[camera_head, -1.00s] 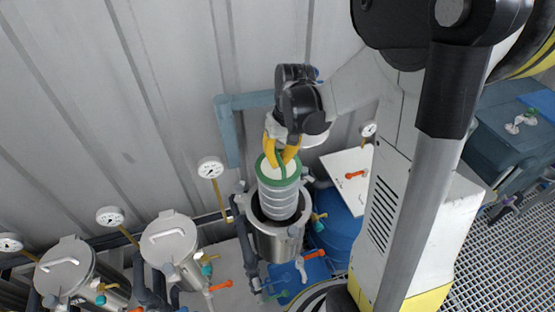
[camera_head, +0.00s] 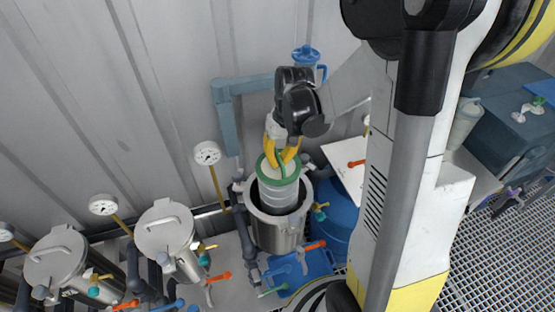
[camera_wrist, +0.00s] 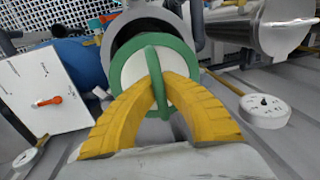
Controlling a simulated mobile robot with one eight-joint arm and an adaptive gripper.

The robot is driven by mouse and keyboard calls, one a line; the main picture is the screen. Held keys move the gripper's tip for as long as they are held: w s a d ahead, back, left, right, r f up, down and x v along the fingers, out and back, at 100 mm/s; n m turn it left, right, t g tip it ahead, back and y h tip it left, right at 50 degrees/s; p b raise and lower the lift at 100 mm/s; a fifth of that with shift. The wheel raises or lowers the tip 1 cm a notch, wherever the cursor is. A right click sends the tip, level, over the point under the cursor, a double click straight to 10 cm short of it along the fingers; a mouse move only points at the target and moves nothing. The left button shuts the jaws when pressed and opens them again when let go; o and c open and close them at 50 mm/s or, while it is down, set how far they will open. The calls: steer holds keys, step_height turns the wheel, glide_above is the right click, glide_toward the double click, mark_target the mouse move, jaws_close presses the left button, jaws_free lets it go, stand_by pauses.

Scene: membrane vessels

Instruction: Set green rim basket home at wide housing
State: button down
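The green rim basket (camera_head: 278,192) is a pale ribbed cylinder with a green rim and a green handle bar across its top. My gripper (camera_head: 282,156) has yellow fingers and is shut on that handle, which also shows between the fingertips in the wrist view (camera_wrist: 157,80). The basket's lower part is inside the mouth of an open steel housing (camera_head: 276,230); its upper part and rim stand above the housing's edge. The basket's bottom is hidden. In the wrist view the housing's open mouth (camera_wrist: 143,18) shows dark behind the basket's rim.
Two lidded steel vessels (camera_head: 165,230) (camera_head: 58,258) stand to the left. Dial gauges (camera_head: 207,153) on yellow stems rise near the wall. A blue drum (camera_head: 338,222) and a white panel with an orange handle (camera_head: 345,165) are close on the right. A corrugated wall is behind.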

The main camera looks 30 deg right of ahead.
steer(key=shift+f+b, duration=7.6)
steer(key=shift+f, duration=1.8)
steer(key=c, duration=1.5)
jaws_free()
steer(key=shift+c, duration=0.2)
steer(key=r, duration=0.4)
steer(key=d+r, duration=0.1)
steer(key=r, duration=0.7)
steer(key=shift+s+d, duration=0.25)
steer(key=shift+d, duration=0.1)
